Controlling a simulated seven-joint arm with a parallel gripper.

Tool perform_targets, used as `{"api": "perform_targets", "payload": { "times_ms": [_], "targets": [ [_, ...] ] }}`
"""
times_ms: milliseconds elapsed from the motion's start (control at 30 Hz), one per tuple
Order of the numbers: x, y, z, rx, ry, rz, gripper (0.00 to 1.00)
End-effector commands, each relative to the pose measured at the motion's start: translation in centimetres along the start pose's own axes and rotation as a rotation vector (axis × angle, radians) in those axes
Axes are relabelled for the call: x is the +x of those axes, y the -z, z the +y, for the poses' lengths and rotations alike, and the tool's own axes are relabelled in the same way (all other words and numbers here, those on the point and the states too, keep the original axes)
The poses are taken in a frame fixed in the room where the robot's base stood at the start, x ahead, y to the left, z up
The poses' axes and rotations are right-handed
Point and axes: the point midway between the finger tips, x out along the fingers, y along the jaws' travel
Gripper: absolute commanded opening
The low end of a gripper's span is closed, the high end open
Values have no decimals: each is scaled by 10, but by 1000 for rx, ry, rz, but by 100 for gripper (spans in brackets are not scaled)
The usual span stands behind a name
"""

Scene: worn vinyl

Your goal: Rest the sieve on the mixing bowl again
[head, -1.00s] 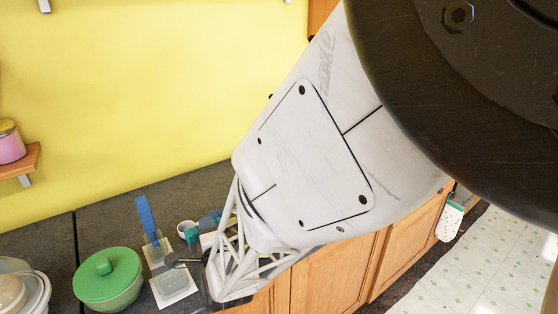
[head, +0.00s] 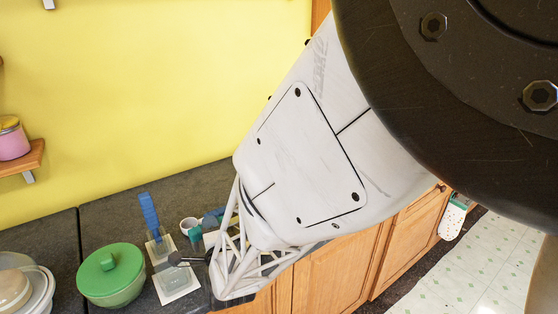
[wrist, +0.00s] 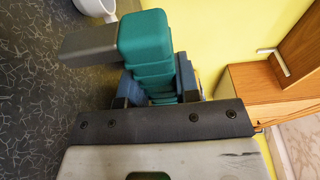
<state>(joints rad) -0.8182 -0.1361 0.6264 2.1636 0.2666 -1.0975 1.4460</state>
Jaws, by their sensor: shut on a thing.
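I cannot tell whether this bar belongs to the sieve. In the head view, the gripper (head: 208,228) is mostly hidden behind my arm, with teal and blue parts near a white mug (head: 190,229). A dark handle-like piece with a rounded end (head: 176,258) sticks out left from under the arm. No sieve mesh shows, and I cannot identify the mixing bowl with certainty.
A green lidded pot (head: 112,284) stands on the dark counter (head: 170,186). Nested pale bowls (head: 44,300) stand at the left edge. A yellow wall is behind.

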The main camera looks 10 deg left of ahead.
Motion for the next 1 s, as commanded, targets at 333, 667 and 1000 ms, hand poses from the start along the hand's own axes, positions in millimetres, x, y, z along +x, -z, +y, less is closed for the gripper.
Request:
{"api": "perform_targets", "payload": {
  "times_ms": [333, 667, 1000],
  "targets": [
    [0, 0, 1, 0, 1, 0, 0],
    [0, 0, 1, 0, 0, 0, 59],
    [0, 0, 2, 0, 0, 0, 59]
  ]
}}
